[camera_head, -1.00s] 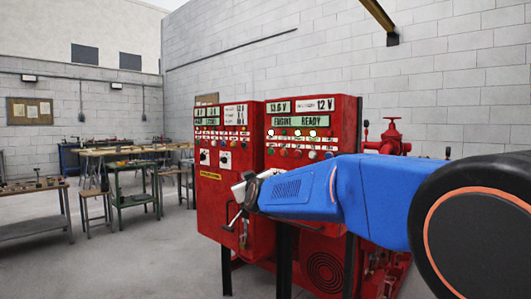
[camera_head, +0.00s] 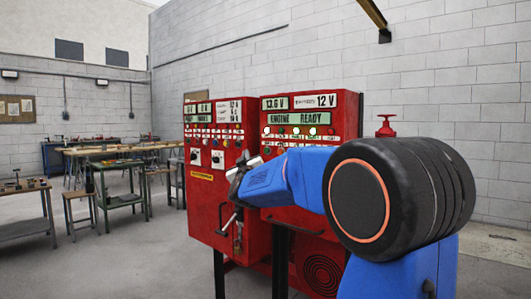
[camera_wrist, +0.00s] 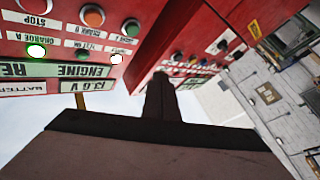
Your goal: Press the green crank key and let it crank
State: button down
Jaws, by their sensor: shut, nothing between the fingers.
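The right red control panel (camera_head: 350,115) carries a screen reading ENGINE READY (camera_head: 300,118). In the wrist view, turned upside down, this panel shows a round green key (camera_wrist: 131,28) and an orange key (camera_wrist: 92,15) at the upper left. My gripper (camera_head: 238,172) is shut and empty in front of the panels. In the wrist view its dark fingers (camera_wrist: 160,88) point up toward the gap between the two cabinets, to the right of the green key and apart from it. In the head view my blue arm hides part of the right panel's lower key row.
A second red cabinet (camera_head: 213,185) stands at the left, with rows of lamps and a handle. Lit white lamps (camera_wrist: 36,52) show on the right panel. A red valve wheel (camera_head: 386,119) stands behind my arm. Workbenches (camera_head: 117,165) and stools are farther left; floor between is clear.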

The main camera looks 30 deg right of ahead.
jog(key=shift+w+d, duration=0.5)
jog(key=shift+d, duration=0.85)
jog(key=shift+w+d, duration=0.5)
jog(key=shift+d, duration=0.85)
jog(key=shift+w+d, duration=0.5)
jog(key=shift+d, duration=0.85)
jog(key=shift+d, duration=0.2)
jog(key=shift+w+d, duration=0.1)
jog(key=shift+d, duration=0.1)
jog(key=shift+w+d, duration=0.15)
jog(key=shift+d, duration=0.25)
jog(key=shift+a, duration=0.1)
jog(key=shift+s+a, duration=0.3)
jog(key=shift+a, duration=0.4)
jog(key=shift+s+a, duration=0.3)
jog(key=shift+a, duration=0.5)
jog(key=shift+s+a, duration=0.25)
jog(key=shift+a, duration=0.5)
jog(key=shift+s+a, duration=0.3)
jog(key=shift+a, duration=0.5)
